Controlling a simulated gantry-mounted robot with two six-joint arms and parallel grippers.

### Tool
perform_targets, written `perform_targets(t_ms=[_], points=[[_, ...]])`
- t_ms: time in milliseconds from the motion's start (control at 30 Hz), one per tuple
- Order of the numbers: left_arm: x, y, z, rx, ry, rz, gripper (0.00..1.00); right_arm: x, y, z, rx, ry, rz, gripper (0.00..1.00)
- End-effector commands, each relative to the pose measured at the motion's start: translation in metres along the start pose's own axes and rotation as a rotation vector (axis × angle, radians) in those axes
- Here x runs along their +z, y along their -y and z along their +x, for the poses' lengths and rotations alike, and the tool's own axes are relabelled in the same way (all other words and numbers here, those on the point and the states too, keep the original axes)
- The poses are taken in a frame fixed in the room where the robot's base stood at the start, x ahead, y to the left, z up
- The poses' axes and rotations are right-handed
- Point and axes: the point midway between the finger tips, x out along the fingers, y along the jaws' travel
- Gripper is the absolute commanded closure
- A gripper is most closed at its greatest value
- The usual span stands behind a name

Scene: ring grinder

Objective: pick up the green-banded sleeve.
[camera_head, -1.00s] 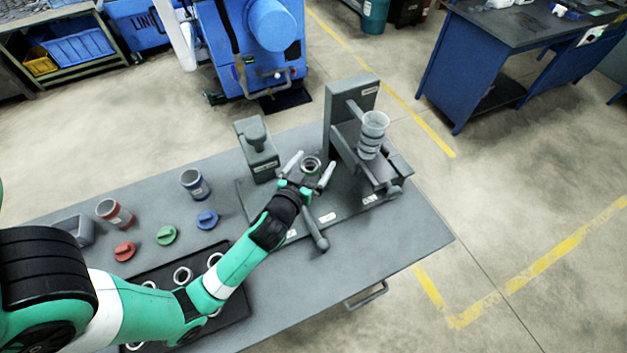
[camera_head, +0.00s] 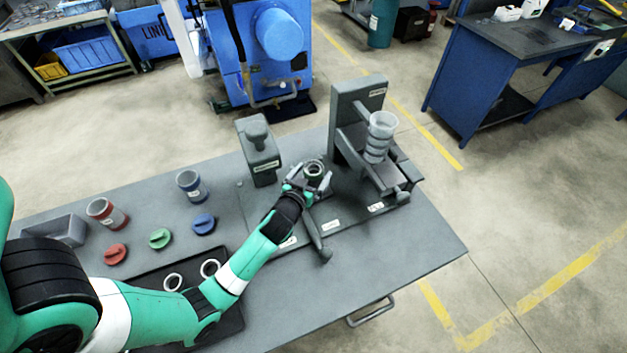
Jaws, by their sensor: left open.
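My left gripper (camera_head: 309,185) is open, its fingers on either side of a short grey cylinder with an open top (camera_head: 314,168) on the fixture base. I cannot tell whether the fingers touch it. No green band can be made out on this cylinder; its lower part is hidden by the gripper. A red-banded sleeve (camera_head: 107,214) and a blue-banded sleeve (camera_head: 191,185) stand at the left of the table. A green knobbed disc (camera_head: 160,238) lies between a red disc (camera_head: 116,254) and a blue disc (camera_head: 203,224). My right gripper is not in view.
A grey press-like fixture (camera_head: 347,106) holding a clear cup (camera_head: 382,124) over stacked rings stands right of the gripper. A grey block with a knob (camera_head: 258,152) stands behind it. A dark tray (camera_head: 228,318) with pale rings lies under my arm. The table's front right is clear.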

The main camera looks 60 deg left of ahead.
Motion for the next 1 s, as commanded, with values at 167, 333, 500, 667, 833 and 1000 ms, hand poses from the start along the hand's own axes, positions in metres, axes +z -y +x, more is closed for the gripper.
perform_targets(t_ms=[167, 333, 500, 667, 833, 1000], points=[[0.007, 0.001, 0.033, -0.001, -0.001, -0.001, 0.00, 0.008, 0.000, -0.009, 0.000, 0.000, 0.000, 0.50], [0.005, 0.001, 0.043, 0.000, -0.001, 0.000, 0.00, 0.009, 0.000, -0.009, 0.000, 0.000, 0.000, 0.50], [0.005, 0.001, 0.043, 0.000, 0.000, 0.000, 0.04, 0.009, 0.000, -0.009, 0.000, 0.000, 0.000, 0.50], [0.005, 0.001, 0.043, 0.001, 0.000, 0.000, 0.32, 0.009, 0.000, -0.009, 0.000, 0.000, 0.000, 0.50], [0.005, 0.001, 0.042, 0.001, 0.000, 0.000, 0.63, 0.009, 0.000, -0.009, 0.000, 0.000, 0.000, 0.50], [0.004, 0.001, 0.042, 0.001, -0.003, 0.000, 0.92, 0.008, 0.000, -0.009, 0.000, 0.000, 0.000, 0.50]])
